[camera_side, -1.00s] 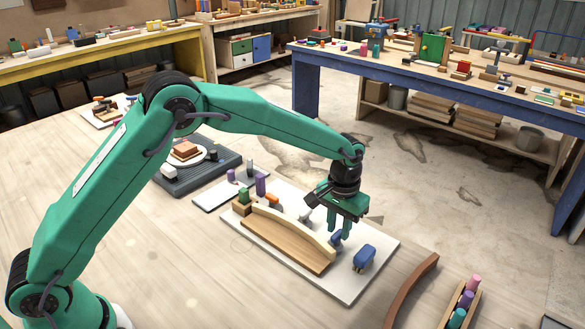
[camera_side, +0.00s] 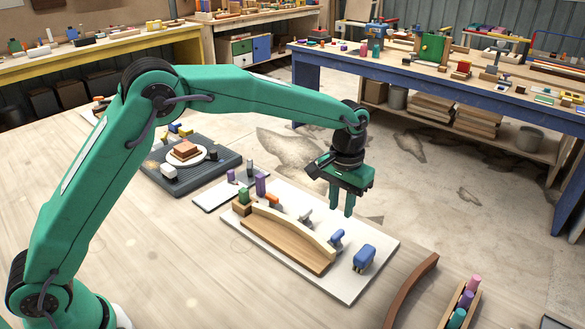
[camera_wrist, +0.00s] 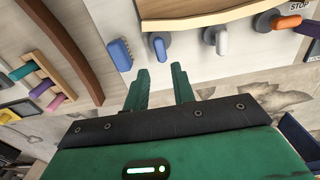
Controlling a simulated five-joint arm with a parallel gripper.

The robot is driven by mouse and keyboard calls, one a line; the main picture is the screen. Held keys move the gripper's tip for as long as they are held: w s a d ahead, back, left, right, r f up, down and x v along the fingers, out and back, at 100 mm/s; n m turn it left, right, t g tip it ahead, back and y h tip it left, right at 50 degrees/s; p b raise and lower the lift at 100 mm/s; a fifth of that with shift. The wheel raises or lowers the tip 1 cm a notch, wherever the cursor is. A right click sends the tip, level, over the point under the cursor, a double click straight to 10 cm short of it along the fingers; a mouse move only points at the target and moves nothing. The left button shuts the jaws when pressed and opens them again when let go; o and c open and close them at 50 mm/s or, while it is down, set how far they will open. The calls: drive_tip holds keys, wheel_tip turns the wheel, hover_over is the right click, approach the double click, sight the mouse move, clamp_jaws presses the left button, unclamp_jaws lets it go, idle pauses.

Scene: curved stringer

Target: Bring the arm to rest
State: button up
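My gripper (camera_side: 342,203) hangs above the right back edge of the white board, with its green fingers pointing down. In the wrist view its two fingers (camera_wrist: 161,88) are spread apart with nothing between them. The white board (camera_side: 345,293) carries a curved cream stringer (camera_side: 297,229) along a tan wooden block (camera_side: 285,245). A blue-handled clamp (camera_side: 337,238) stands at the stringer's right end, and a white one (camera_side: 306,217) and an orange one (camera_side: 272,199) stand farther along it. A blue block (camera_side: 364,258) sits near the board's right corner.
A brown curved strip (camera_side: 411,291) and a wooden tray (camera_side: 462,306) of coloured pegs lie at the front right. A dark grey tray (camera_side: 190,172) with a plate is at the back left. Purple and green pegs stand by the stringer's left end. The air around my gripper is clear.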

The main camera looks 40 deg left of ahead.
drive_tip(key=shift+r, duration=0.1)
drive_tip(key=s+a+r+t, duration=0.3)
drive_tip(key=s+a+r, duration=0.9)
drive_tip(key=s+r, duration=0.15)
drive_tip(key=s+a+t, duration=0.1)
drive_tip(key=s+a, duration=0.2)
drive_tip(key=s, duration=0.5)
drive_tip(key=s+a+f+t, duration=0.1)
drive_tip(key=s+a, duration=0.2)
drive_tip(key=s, duration=0.5)
drive_tip(key=shift+s+a+f+t, duration=0.25)
drive_tip(key=shift+a+f+t, duration=0.05)
drive_tip(key=shift+a, duration=0.05)
drive_tip(key=shift+w, duration=0.1)
